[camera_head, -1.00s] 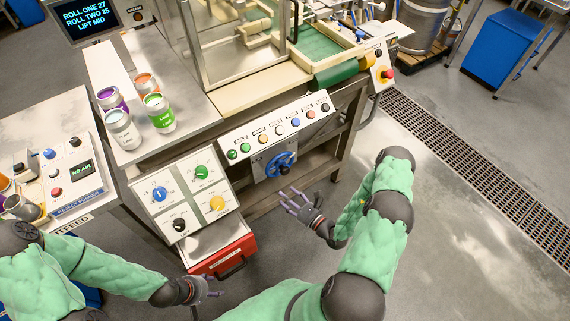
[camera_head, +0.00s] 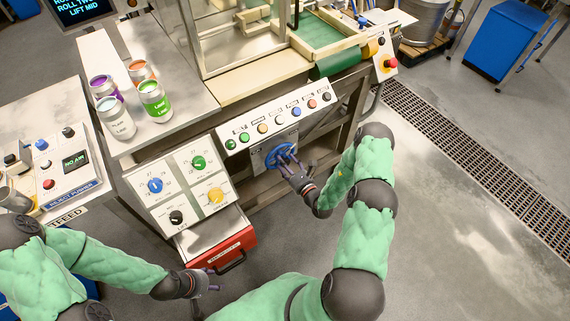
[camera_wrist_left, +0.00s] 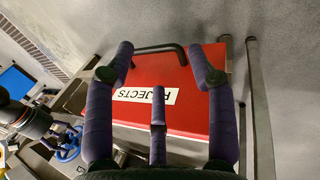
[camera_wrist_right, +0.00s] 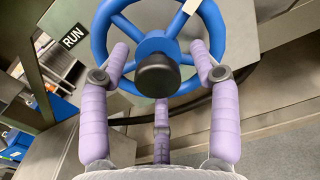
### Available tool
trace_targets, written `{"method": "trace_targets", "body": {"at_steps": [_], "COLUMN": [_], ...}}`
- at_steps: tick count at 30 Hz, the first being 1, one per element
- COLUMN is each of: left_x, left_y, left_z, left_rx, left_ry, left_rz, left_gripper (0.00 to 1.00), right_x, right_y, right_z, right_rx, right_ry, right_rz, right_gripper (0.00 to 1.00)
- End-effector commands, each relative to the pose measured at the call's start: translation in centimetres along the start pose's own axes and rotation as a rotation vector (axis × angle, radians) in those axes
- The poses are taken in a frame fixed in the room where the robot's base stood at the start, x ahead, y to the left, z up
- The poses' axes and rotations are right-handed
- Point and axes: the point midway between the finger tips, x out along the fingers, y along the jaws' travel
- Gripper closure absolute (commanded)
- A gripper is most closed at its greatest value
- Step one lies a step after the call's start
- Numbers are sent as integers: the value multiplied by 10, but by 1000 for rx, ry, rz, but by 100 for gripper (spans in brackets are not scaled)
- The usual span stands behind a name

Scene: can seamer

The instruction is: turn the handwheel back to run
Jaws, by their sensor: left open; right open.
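The blue handwheel (camera_head: 281,155) sits on a grey plate under the button row on the machine's front. In the right wrist view the handwheel (camera_wrist_right: 203,60) fills the top, with a black centre hub, a white mark on its upper rim and a RUN label (camera_wrist_right: 73,36) to its left. My right gripper (camera_head: 288,165) is at the wheel, its fingers spread open in front of the lower rim and hub; whether they touch is unclear. My left gripper (camera_head: 213,279) is open and empty beside the red rejects drawer (camera_wrist_left: 185,90).
The knob panel (camera_head: 180,187) stands left of the wheel, above the red drawer (camera_head: 220,252). The button row (camera_head: 276,121) is just above the wheel. Several cans (camera_head: 155,102) stand on the bench.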

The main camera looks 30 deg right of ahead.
Motion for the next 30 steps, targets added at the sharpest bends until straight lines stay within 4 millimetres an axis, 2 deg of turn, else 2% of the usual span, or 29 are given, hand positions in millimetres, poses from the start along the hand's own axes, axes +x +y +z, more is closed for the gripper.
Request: {"method": "trace_targets", "body": {"at_steps": [10,11,16,17,18,30], "left_x": [1,1,1,1,1,0], "left_y": [0,0,0,0,0,0], "left_z": [0,0,0,0,0,0], "left_rx": [0,0,0,0,0,0], "left_ry": [0,0,0,0,0,0], "left_rz": [0,0,0,0,0,0], "left_gripper": [44,44,44,44,44,44], "right_x": [5,5,5,5,5,4], "right_y": [0,0,0,0,0,-1], "right_z": [0,0,0,0,0,-1], "right_rx": [1,1,1,0,1,-30], "right_ry": [0,0,0,0,0,3], "right_rz": [1,1,1,1,1,-1], "right_gripper": [38,41,89,97,100,100]}}
